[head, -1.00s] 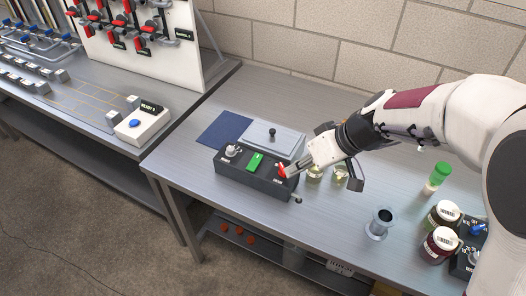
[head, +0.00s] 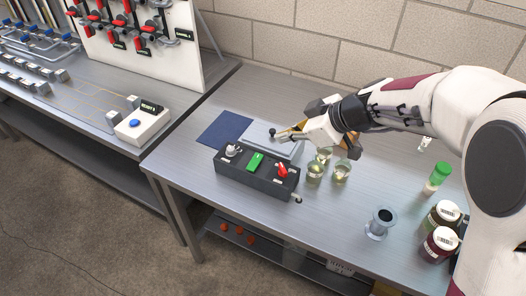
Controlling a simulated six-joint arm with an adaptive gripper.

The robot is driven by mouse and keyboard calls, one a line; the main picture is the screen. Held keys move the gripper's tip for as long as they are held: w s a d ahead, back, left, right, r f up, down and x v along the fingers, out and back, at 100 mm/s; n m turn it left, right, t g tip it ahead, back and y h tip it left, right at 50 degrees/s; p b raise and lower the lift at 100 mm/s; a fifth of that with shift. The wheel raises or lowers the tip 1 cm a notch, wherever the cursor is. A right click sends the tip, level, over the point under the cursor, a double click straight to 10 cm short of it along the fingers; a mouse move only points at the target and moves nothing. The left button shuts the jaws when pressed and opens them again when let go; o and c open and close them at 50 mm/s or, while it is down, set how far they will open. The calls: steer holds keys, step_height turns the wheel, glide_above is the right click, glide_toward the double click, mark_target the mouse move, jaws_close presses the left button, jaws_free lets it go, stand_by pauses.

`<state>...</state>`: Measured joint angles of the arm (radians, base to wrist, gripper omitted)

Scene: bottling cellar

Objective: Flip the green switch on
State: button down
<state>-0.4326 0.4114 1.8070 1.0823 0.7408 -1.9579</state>
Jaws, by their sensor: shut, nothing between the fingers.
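A dark switch box (head: 239,181) stands on the steel bench in the head view. The green switch (head: 255,162) is a rocker in the middle of its top face; I cannot tell which way it is tipped. A grey knob (head: 232,151) is to its left and a red switch (head: 282,171) to its right. My gripper (head: 280,136) is shut and empty.
A grey lidded box (head: 262,133) and a blue mat (head: 222,130) lie behind the switch box. Small glasses (head: 315,170) stand to the right, then a metal spool (head: 380,222), a green-capped bottle (head: 436,178) and jars (head: 440,243). The bench's front left is clear.

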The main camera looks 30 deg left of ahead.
steer(key=shift+a+f, duration=0.1)
steer(key=shift+f, duration=0.05)
stand_by(0.4)
glide_above(256, 155)
steer(key=s+d, duration=0.1)
steer(key=d, duration=0.1)
step_height(256, 155, down, 7)
steer(key=shift+s+d, duration=0.1)
steer(key=shift+d, duration=0.05)
steer(key=shift+w+d+f, duration=0.15)
steer(key=shift+w+f, duration=0.05)
steer(key=shift+f, duration=0.8)
steer(key=shift+w+f, duration=0.15)
steer(key=shift+f, duration=0.7)
steer(key=shift+f, duration=0.1)
steer(key=shift+w+f, duration=0.2)
steer(key=shift+f, duration=0.05)
steer(key=shift+s, duration=0.15)
